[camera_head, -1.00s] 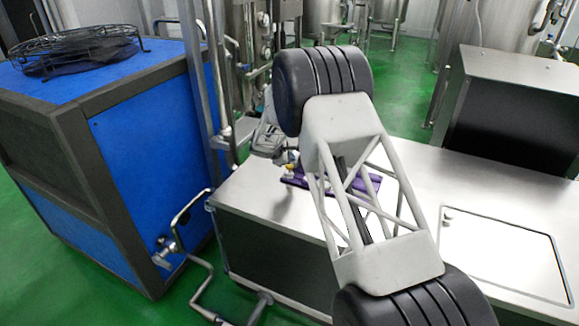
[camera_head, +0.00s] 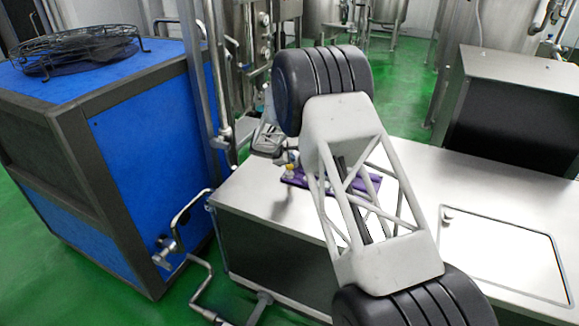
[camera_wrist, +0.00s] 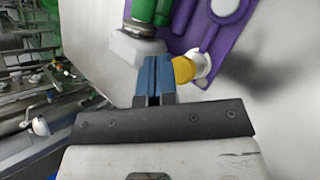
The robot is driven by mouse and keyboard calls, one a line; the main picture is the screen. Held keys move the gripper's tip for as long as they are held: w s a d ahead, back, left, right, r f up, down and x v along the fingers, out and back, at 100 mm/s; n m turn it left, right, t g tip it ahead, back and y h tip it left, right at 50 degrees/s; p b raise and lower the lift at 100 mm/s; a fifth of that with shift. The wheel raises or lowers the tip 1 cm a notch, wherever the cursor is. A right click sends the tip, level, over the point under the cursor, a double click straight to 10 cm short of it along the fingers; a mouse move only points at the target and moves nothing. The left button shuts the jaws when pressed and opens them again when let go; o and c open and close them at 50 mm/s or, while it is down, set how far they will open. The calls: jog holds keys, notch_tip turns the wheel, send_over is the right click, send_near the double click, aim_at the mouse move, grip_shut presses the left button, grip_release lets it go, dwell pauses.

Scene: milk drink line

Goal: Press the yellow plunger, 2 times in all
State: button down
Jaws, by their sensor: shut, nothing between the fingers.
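The yellow plunger (camera_wrist: 184,69) sits on a round white base (camera_wrist: 201,66) at the edge of the purple tray (camera_wrist: 228,38). In the head view the plunger (camera_head: 290,169) shows small on the left end of the tray (camera_head: 297,181). My gripper (camera_wrist: 154,62) has blue fingers, closed together and empty. In the wrist view the fingertips lie just left of the plunger; I cannot tell whether they touch it. In the head view my gripper's fingers are mostly hidden by my own arm. How far the plunger is pressed is not clear.
A white block (camera_wrist: 136,48) and a green cylinder (camera_wrist: 148,12) stand close beside the fingertips. The steel worktop (camera_head: 252,187) is clear left of the tray. A blue cabinet (camera_head: 150,130) and upright pipes (camera_head: 210,80) stand to the left.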

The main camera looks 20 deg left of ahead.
aim_at(290, 166)
jog(key=shift+f, duration=1.5)
dwell(2.2)
jog(key=shift+r, duration=0.1)
dwell(0.4)
jog(key=shift+r, duration=1.35)
jog(key=shift+r, duration=0.1)
jog(key=shift+r, duration=2.45)
